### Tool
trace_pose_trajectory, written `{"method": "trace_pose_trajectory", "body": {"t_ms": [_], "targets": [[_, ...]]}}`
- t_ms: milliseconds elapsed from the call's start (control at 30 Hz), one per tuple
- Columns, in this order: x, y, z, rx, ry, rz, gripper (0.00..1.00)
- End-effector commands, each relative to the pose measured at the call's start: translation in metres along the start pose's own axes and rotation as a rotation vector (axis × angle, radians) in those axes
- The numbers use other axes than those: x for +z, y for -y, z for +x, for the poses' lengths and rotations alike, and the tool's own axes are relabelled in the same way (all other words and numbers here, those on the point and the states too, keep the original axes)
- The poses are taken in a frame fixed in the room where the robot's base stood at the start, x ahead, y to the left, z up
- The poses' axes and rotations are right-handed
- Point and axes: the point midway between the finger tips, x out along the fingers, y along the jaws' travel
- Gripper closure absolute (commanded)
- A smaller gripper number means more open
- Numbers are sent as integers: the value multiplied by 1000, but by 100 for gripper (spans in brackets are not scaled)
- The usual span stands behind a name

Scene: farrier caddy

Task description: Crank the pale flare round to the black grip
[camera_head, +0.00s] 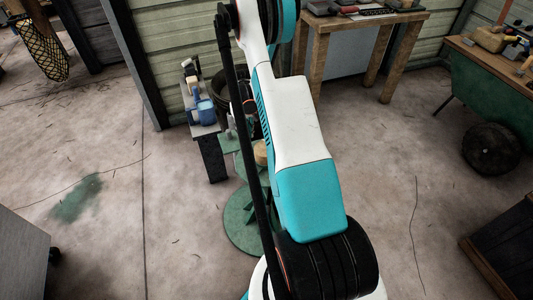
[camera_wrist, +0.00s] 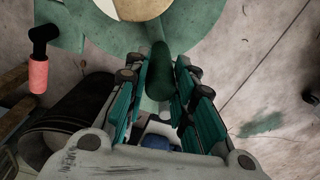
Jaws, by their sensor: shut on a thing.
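In the wrist view my gripper (camera_wrist: 156,80) has its teal-padded fingers shut on a dark green, rounded handle (camera_wrist: 161,58) that sticks up between the fingertips. A pale tan round piece (camera_wrist: 142,8) lies beyond the handle on a green plate (camera_wrist: 90,35), cut off by the top edge. To the left stands a black grip-like piece (camera_wrist: 43,37) with a salmon-pink cylinder below it, apart from my fingers. I cannot tell which part is the pale flare. In the head view my arm hides the gripper, and the tan piece (camera_head: 261,153) shows only partly behind it.
A green stand with a round base (camera_head: 240,222) is on the concrete floor. A small bench (camera_head: 203,125) with a blue container (camera_head: 206,111) stands close on its left. A wooden table (camera_head: 380,32) is behind. The floor left and right of the stand is largely clear.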

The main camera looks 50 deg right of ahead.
Motion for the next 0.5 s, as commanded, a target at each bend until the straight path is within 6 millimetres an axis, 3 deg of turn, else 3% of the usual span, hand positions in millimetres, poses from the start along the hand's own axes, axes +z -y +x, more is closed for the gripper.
{"method": "trace_pose_trajectory", "body": {"t_ms": [433, 500], "targets": [[-12, -42, 1, 0, 0, 2, 92], [-12, -40, 0, 0, 0, 0, 92]]}}
